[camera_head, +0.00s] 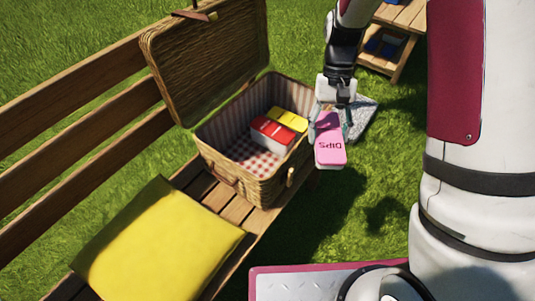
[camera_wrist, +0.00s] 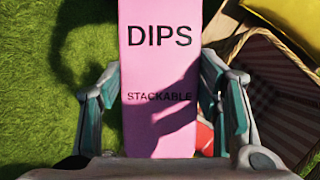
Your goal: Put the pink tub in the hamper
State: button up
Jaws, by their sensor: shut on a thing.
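The pink tub (camera_head: 331,153), marked DIPS, is held in my gripper (camera_head: 331,122) in the head view, just right of the hamper. In the wrist view the pink tub (camera_wrist: 160,75) stands between the two fingers of my gripper (camera_wrist: 163,105), with the words DIPS and STACKABLE showing. The wicker hamper (camera_head: 238,181) sits on the bench with its lid (camera_head: 212,58) open. It has a striped lining and a checked floor. A red-topped tub (camera_head: 272,132) and a yellow-topped tub (camera_head: 288,118) are inside, toward its right side.
A yellow cushion (camera_head: 158,243) lies on the wooden bench (camera_head: 236,209) in front of the hamper. The hamper's left floor area is bare. Grass surrounds the bench.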

jog(key=shift+w+a+f+m+b, duration=0.25)
jog(key=shift+w+m+b, duration=0.1)
jog(key=shift+b, duration=0.15)
jog(key=w+a+m+t+y+p, duration=0.1)
jog(key=w+a+m+y, duration=0.3)
jog(key=a+m, duration=0.55)
jog(key=m+t+b, duration=0.6)
jog(key=m+b, duration=0.1)
jog(key=m, duration=0.8)
send_over(253, 161)
jog(key=s+d, duration=0.1)
notch_tip(253, 161, down, 17)
jog(key=shift+h, duration=0.4)
notch_tip(253, 161, down, 9)
jog(key=b, duration=0.7)
jog(key=shift+d+f, duration=0.1)
jog(key=shift+d, duration=0.05)
